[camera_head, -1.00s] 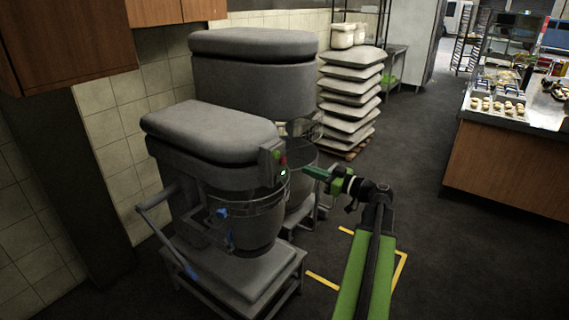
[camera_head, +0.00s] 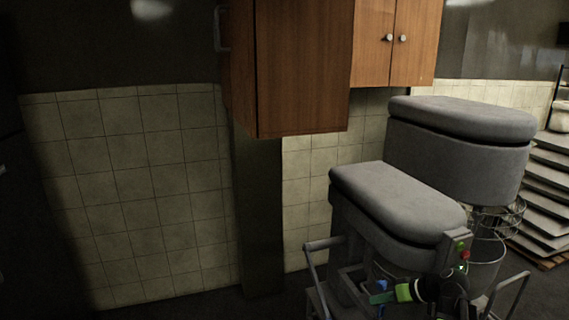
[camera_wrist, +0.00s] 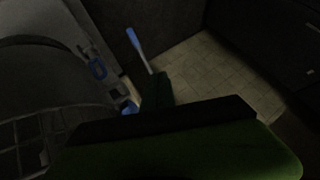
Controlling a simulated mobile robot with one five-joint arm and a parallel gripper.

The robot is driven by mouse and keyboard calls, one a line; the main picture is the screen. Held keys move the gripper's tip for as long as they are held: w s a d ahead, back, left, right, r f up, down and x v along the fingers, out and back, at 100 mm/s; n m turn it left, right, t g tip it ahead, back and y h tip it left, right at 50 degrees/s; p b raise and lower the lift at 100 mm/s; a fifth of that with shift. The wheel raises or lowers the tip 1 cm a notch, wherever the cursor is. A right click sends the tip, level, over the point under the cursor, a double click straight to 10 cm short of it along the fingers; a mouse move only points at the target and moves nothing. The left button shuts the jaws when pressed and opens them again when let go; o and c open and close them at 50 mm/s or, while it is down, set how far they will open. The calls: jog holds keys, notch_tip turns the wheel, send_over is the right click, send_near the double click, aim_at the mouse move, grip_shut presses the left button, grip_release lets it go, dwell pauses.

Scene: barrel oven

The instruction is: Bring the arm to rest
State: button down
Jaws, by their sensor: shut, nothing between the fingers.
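My gripper (camera_head: 384,297) shows at the bottom right of the head view, green at its tip, in front of the near grey mixer (camera_head: 395,200). Its fingers are shut with nothing between them. In the wrist view, the dark green gripper (camera_wrist: 160,95) points away from the camera, beside the mixer's bowl guard (camera_wrist: 30,140). Whether it touches the mixer cannot be told. Most of my arm is below the head view's edge.
A second mixer (camera_head: 460,150) stands behind the near one. Wooden cabinets (camera_head: 300,65) hang above on the tiled wall (camera_head: 150,190). A blue-handled lever (camera_wrist: 134,40) shows in the wrist view. Floor at the lower left looks clear.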

jog(key=s+a+f+m+g+h+p, duration=0.1)
jog(key=s+a+g+h, duration=0.2)
jog(key=a, duration=0.5)
jog(key=s+a+f+m+g+h+p, duration=0.1)
jog(key=s+a+f+g+h+p, duration=0.1)
jog(key=a, duration=0.7)
jog(key=shift+s+a+f+g+h, duration=0.2)
jog(key=shift+s+g+h, duration=0.5)
jog(key=shift+h, duration=0.3)
dwell(0.7)
